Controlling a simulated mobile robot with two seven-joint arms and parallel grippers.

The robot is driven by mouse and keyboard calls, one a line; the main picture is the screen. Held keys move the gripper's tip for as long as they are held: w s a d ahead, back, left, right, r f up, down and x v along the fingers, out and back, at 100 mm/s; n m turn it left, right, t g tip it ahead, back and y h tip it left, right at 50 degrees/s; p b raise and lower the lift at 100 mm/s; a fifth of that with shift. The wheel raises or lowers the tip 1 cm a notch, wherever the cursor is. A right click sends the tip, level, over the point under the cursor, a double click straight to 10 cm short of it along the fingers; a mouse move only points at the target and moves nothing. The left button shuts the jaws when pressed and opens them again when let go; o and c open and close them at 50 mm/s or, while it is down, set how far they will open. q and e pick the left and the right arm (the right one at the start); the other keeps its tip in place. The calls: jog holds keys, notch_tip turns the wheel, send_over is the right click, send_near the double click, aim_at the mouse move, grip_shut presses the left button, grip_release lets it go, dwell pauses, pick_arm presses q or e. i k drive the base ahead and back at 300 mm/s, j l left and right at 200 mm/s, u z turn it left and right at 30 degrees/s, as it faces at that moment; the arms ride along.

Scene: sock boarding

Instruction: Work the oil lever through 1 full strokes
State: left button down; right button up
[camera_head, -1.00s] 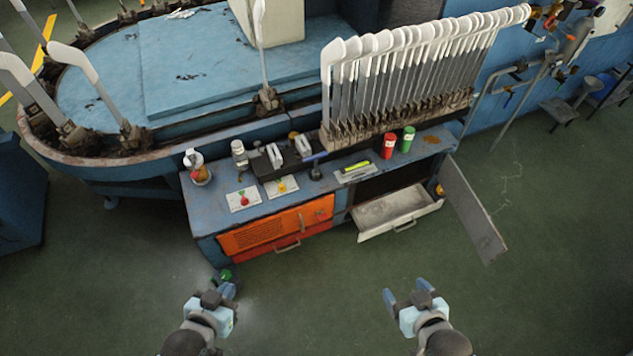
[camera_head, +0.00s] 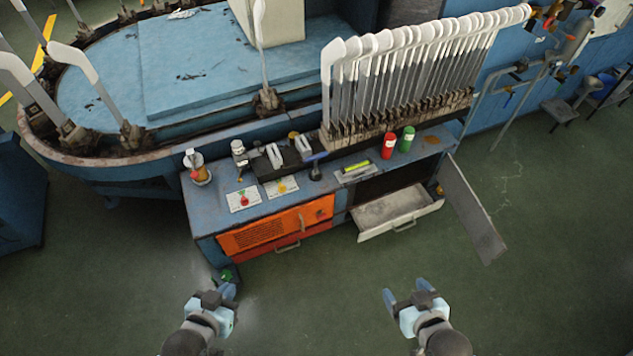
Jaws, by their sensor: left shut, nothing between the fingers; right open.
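A jar-like oiler (camera_head: 199,172) with amber liquid and a pale top stands at the left back of the blue workbench (camera_head: 215,215). A small dark fixture with a blue handle (camera_head: 315,157) stands near the bench's middle. At this size I cannot tell for sure which part is the oil lever. My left gripper (camera_head: 228,291) is shut and empty, over the floor in front of the bench's left end. My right gripper (camera_head: 405,294) is open and empty, over the floor in front of the open drawer.
An open white drawer (camera_head: 400,213) and an open grey door (camera_head: 473,212) jut out at the bench's right. Red (camera_head: 388,146) and green (camera_head: 407,140) cans stand before a rack of white sock boards (camera_head: 430,60). Two small cards lie at left. The floor in front is clear.

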aim_at(195, 175)
jog(key=i+j+u, duration=0.15)
jog(key=i, duration=0.4)
jog(key=i+j+u, duration=0.15)
jog(key=i, duration=0.45)
jog(key=j, duration=0.1)
